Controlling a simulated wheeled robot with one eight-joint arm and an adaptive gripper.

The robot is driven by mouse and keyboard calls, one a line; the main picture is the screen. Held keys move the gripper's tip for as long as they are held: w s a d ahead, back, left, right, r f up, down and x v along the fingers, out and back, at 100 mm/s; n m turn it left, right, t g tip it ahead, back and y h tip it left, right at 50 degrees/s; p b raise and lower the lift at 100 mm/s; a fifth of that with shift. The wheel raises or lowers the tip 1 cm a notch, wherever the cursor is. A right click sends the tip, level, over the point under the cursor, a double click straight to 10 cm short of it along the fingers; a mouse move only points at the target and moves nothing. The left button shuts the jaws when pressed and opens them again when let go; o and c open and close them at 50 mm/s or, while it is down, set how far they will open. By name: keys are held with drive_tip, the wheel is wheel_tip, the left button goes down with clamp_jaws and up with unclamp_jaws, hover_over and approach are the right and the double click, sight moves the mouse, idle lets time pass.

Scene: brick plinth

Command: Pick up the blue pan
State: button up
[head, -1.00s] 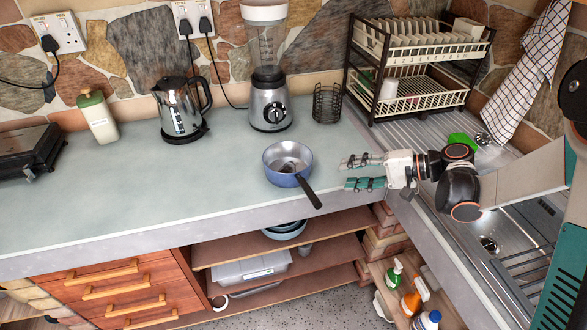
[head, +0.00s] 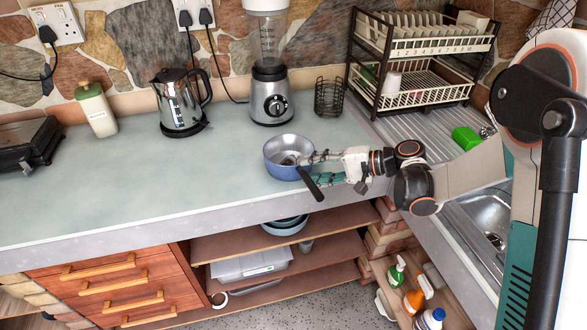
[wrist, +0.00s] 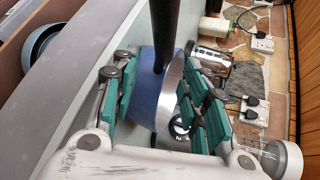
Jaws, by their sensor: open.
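The blue pan (head: 281,168) stands upright on the counter near its front edge, with a silver inside and a black handle (head: 312,184) pointing to the front right. My gripper (head: 308,169) is at the pan's right side, pointing left, with its fingers overlapping the pan in the head view. In the wrist view my gripper (wrist: 158,98) is open, its green-padded fingers on either side of the pan's near wall and rim. The pan's blue outside (wrist: 146,92) and the handle (wrist: 163,35) show between the fingers. Whether a finger touches the pan I cannot tell.
A blender (head: 270,95), a kettle (head: 180,103) and a wire holder (head: 328,97) stand behind the pan. A dish rack (head: 420,70) and the sink (head: 485,222) are to the right. The counter (head: 120,185) left of the pan is clear.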

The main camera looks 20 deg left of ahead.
sight(298, 171)
drive_tip(key=x, duration=0.2)
drive_tip(key=shift+a+f, duration=0.2)
drive_tip(key=shift+a, duration=0.15)
clamp_jaws()
drive_tip(key=shift+d+r, duration=0.1)
drive_tip(key=shift+r, duration=0.05)
